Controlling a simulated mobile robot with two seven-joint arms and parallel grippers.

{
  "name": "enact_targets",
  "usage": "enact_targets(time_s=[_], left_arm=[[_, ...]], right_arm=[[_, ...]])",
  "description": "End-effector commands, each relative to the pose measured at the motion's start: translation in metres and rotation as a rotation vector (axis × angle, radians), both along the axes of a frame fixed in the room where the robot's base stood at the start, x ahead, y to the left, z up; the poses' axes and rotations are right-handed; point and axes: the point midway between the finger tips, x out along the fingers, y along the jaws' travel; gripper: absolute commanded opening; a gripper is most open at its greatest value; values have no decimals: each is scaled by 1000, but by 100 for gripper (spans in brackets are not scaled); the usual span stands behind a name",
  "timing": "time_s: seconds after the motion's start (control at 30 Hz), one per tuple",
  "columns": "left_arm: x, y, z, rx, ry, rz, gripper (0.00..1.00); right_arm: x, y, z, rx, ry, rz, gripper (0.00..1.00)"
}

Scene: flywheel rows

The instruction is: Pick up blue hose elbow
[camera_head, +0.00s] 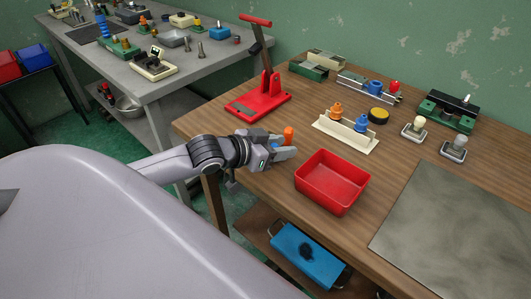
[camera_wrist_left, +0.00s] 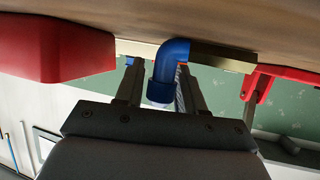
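In the head view my left gripper (camera_head: 284,147) is over the near left part of the wooden table, left of the red bin. A small blue part (camera_head: 276,141) shows at its fingers, mostly covered by them. In the left wrist view a blue hose elbow (camera_wrist_left: 170,68) lies between the two fingers (camera_wrist_left: 162,85), its bend towards the fingertips. I cannot tell whether the fingers press on it. An orange part (camera_head: 289,134) stands just beyond the fingertips. My right gripper is out of view.
The red bin (camera_head: 332,181) stands right of the gripper, and a red lever press (camera_head: 262,92) stands behind it. A grey mat (camera_head: 455,235) covers the table's right front. A grey workbench (camera_head: 135,75) with several parts is at the back left.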

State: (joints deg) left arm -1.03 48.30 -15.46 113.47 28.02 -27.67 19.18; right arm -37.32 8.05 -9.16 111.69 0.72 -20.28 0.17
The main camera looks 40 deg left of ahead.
Motion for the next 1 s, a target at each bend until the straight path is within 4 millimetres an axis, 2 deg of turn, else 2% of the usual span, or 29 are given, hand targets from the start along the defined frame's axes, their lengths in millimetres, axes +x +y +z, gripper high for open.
enact_targets(time_s=[0.2, 0.23, 0.33, 0.37, 0.77, 0.87, 1.0], left_arm=[[0, 0, 0, 0, 0, 0, 38], [0, 0, 0, 0, 0, 0, 35], [0, 0, 0, 0, 0, 0, 3], [0, 0, 0, 0, 0, 0, 0], [1, 0, 6, 0, -2, 0, 0], [1, 0, 16, 1, -4, 0, 0], [1, 0, 41, 2, -6, -2, 0]], right_arm=[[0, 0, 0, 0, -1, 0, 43], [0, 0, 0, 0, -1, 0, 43], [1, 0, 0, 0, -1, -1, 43], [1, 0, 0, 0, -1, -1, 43], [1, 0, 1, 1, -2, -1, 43], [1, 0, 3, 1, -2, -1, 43], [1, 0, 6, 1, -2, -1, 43]])
